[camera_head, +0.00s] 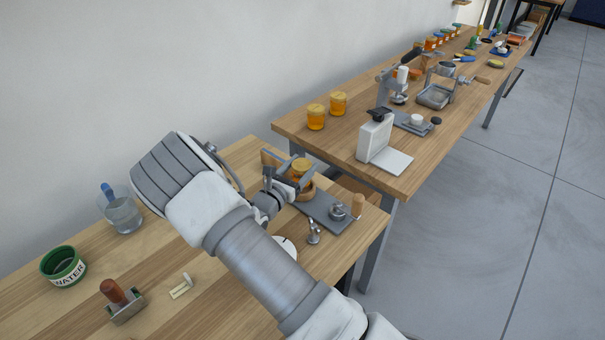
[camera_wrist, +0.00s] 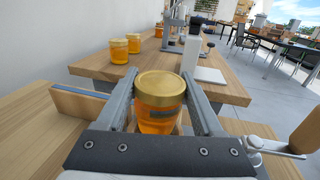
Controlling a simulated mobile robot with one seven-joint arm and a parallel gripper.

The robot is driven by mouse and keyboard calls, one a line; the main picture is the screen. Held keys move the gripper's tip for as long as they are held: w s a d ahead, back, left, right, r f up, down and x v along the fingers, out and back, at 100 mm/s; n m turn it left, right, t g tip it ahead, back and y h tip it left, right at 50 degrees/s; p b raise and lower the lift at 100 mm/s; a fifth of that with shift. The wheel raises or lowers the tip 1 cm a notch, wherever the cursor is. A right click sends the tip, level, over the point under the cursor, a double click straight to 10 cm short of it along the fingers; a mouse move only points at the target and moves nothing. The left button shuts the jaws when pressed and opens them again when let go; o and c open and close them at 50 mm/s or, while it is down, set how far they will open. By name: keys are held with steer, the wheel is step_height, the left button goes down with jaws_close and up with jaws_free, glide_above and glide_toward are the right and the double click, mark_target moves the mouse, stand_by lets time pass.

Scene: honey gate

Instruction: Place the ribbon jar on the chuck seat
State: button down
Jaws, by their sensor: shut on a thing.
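My gripper (camera_head: 299,172) is shut on a honey jar (camera_wrist: 160,105) with amber contents and a gold lid. In the wrist view the jar stands upright between the two fingers, and a dark band shows on its side. In the head view the jar (camera_head: 300,168) is at the far right part of the near bench, over a round wooden ring (camera_head: 307,190) on a grey plate (camera_head: 330,214), which may be the chuck seat. I cannot tell whether the jar touches it. My arm hides part of the bench.
Two more honey jars (camera_head: 316,117) stand on the farther bench, near a white stand (camera_head: 375,138). On the near bench are a glass with water (camera_head: 122,214), a green WATER tin (camera_head: 63,266) and a wood-handled stamp (camera_head: 121,301). A small metal piece (camera_head: 314,232) stands near the grey plate.

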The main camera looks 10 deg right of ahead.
mark_target(302, 174)
steer(key=shift+f, duration=1.3)
steer(key=shift+f, duration=0.15)
steer(key=shift+c, duration=0.2)
jaws_free()
